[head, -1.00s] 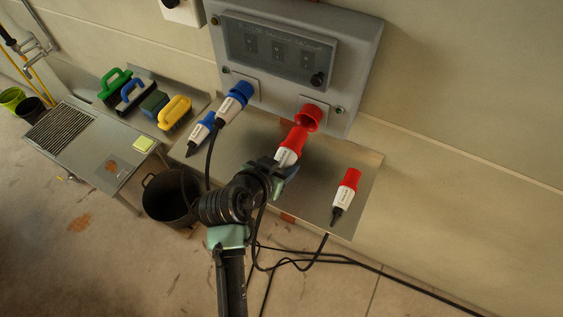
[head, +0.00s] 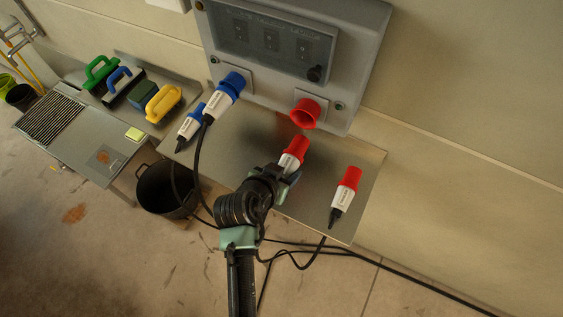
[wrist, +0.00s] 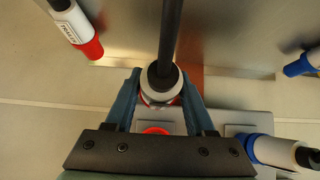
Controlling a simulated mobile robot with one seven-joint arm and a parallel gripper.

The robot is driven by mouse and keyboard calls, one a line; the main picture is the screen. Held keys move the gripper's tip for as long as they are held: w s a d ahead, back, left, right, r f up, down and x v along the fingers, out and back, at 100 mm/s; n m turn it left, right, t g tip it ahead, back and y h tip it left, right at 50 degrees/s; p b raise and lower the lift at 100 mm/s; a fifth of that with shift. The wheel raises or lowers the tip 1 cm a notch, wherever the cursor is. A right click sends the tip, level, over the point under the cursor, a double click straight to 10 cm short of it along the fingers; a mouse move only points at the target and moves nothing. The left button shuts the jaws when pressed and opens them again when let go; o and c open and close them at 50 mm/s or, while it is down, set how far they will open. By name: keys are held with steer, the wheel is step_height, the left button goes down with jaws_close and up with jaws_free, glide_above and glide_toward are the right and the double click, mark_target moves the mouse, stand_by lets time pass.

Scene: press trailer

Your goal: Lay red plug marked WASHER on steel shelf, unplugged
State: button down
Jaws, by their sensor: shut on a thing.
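My gripper (head: 286,172) is shut on a red and white plug (head: 293,152), held over the steel shelf (head: 330,160) and apart from the red socket (head: 305,113) on the grey box. In the wrist view the held plug (wrist: 160,84) sits between the fingers, its black cable running away from it. Its label cannot be read. A second red plug (head: 346,195) lies on the right part of the shelf; it also shows in the wrist view (wrist: 80,30).
A blue plug (head: 222,98) sits in the box's blue socket. Another blue plug (head: 190,125) lies at the shelf's left end. A black bucket (head: 165,190) stands below. The shelf between the red plugs is clear.

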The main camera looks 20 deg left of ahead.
steer(key=shift+w+f, duration=0.1)
steer(key=shift+f, duration=0.1)
step_height(320, 180, down, 9)
steer(key=b, duration=0.8)
steer(key=shift+d+f, duration=0.1)
steer(key=shift+c, duration=0.8)
jaws_free()
steer(key=b+v, duration=0.1)
steer(key=v, duration=1.2)
